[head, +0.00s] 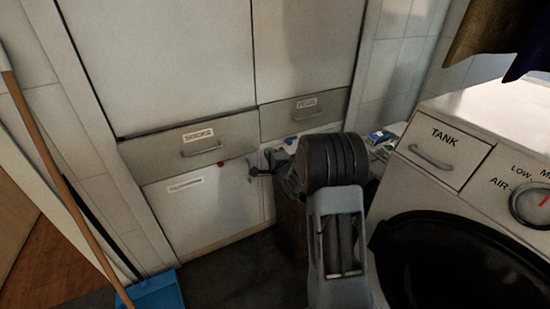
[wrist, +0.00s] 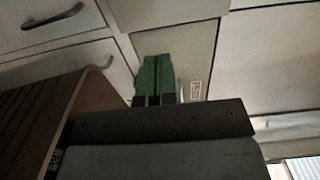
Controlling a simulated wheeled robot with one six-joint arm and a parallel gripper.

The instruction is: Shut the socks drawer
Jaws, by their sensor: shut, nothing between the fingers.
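The socks drawer (head: 190,145), a grey front with a "SOCKS" label and a bar handle, is in the left middle of the head view. It stands out slightly from the cabinet, with a dark gap along its top edge. My gripper (head: 255,171) is low and right of the drawer, in front of the lower cabinet front, partly hidden by my arm. In the wrist view my gripper (wrist: 153,72) shows green fingers together and empty, pointing at a pale panel. Whether it touches anything is unclear.
A second labelled drawer (head: 305,112) is right of the socks drawer and looks flush. A brown basket (head: 291,225) stands below my gripper. A white washer (head: 470,165) with a "TANK" drawer fills the right. A broom (head: 65,185) and blue dustpan (head: 155,291) are at left.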

